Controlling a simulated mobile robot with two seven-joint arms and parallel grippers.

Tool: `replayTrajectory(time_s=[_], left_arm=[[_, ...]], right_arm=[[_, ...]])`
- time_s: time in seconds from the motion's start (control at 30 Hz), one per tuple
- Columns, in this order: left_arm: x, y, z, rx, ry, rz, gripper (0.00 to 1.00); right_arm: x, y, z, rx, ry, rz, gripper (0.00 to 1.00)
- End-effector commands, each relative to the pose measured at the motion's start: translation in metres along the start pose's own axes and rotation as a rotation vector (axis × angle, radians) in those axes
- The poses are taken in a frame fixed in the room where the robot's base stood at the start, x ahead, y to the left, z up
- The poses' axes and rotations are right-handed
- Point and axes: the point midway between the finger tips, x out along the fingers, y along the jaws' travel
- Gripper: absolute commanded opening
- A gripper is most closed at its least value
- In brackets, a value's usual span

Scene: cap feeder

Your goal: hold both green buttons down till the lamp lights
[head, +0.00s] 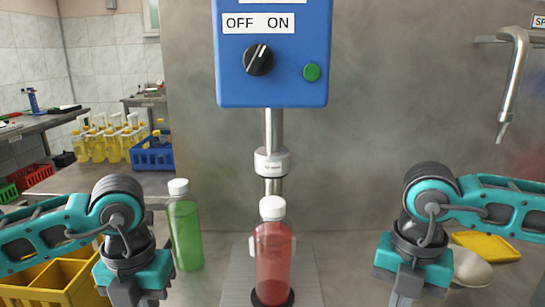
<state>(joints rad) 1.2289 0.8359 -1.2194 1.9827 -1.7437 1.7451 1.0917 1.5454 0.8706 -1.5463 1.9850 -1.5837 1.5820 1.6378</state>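A blue control box (272,90) hangs at the top middle, with a black rotary switch (258,60) under an OFF/ON label. One round green button (311,72) is on its right side; I see no second green button and no lamp that I can make out. My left gripper (132,287) is at the lower left, pointing down, well below the box. My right gripper (402,290) is at the lower right, also pointing down. The fingertips of both lie below the picture edge, so their opening is hidden. Neither touches the box.
A red bottle with white cap (273,262) stands under the capping head (272,163). A green bottle (185,230) stands left of it, by a yellow crate (50,279). A yellow item (487,247) lies at right; a metal spout (514,75) hangs above.

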Motion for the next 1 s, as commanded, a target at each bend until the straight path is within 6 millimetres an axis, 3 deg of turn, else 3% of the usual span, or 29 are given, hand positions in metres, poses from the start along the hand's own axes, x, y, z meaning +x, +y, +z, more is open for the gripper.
replayTrajectory(time_s=[1.0], left_arm=[[0.000,0.000,0.000,0.000,0.000,0.000,0.00]], right_arm=[[0.010,0.000,0.000,0.000,0.000,0.001,0.00]])
